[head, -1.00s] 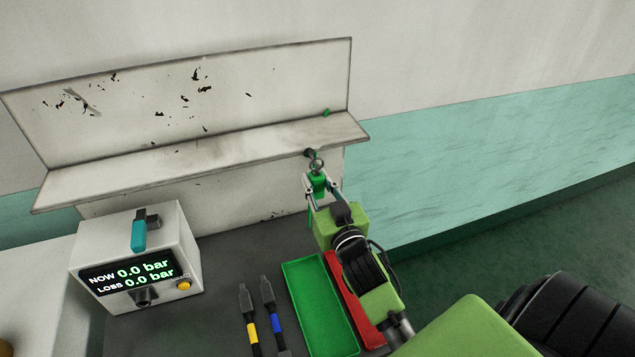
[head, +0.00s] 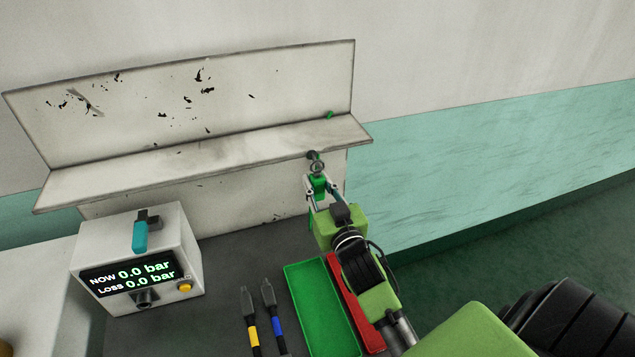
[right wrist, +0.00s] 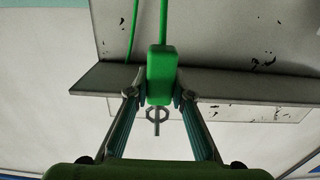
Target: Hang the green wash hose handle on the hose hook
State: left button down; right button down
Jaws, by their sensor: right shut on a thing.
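The green wash hose handle (head: 318,187) is held in my right gripper (head: 322,190), just below the front edge of the shelf near its right end. A grey metal ring (head: 317,168) sits at the handle's upper end. The dark hose hook (head: 312,155) shows at the shelf edge, right by the ring. I cannot tell whether the ring is around the hook or only beside it. In the right wrist view the fingers close on both sides of the green handle (right wrist: 161,75), with the ring (right wrist: 157,115) beyond it. My left gripper is not in view.
The worn shelf (head: 200,165) overhangs the dark worktop. A pressure box (head: 140,265) stands at the left. Two cables with yellow (head: 253,333) and blue (head: 277,326) bands, a green tray (head: 322,310) and a red tray (head: 352,305) lie in front.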

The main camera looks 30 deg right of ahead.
dwell(0.6)
jog(key=c, duration=1.7)
grip_release()
jog(key=shift+s+a+f, duration=0.1)
jog(key=shift+s+a, duration=0.05)
jog(key=shift+s, duration=0.2)
jog(key=v, duration=1.1)
jog(key=shift+s+a, duration=0.15)
